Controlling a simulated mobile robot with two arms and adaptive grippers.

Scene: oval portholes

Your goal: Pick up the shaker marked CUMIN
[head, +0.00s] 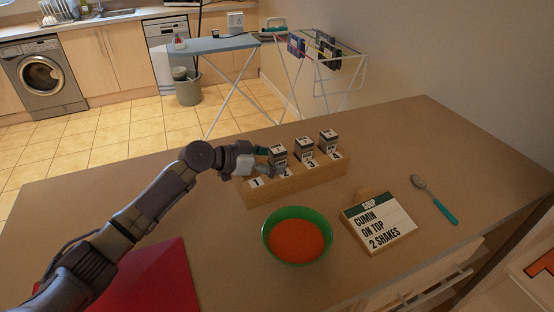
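A wooden rack (258,188) with places numbered 1 to 4 stands on the counter. Three shakers with dark bands and pale labels show in it: one near number 2 (278,154), one near number 3 (303,148) and one near number 4 (328,141). Their labels are too small to read, so I cannot tell which is CUMIN. No shaker shows at number 1. My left gripper (266,160) is at the left side of the shaker near number 2, with its fingers close to it. I cannot tell whether they touch or grip it. My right gripper is not in view.
A green bowl (267,229) of orange-red soup stands in front of the rack. A card (380,222) reading "SOUP, CUMIN ON TOP, 2 SHAKES" is to its right, then a teal-handled spoon (434,200). A red flat item (150,280) lies at front left.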

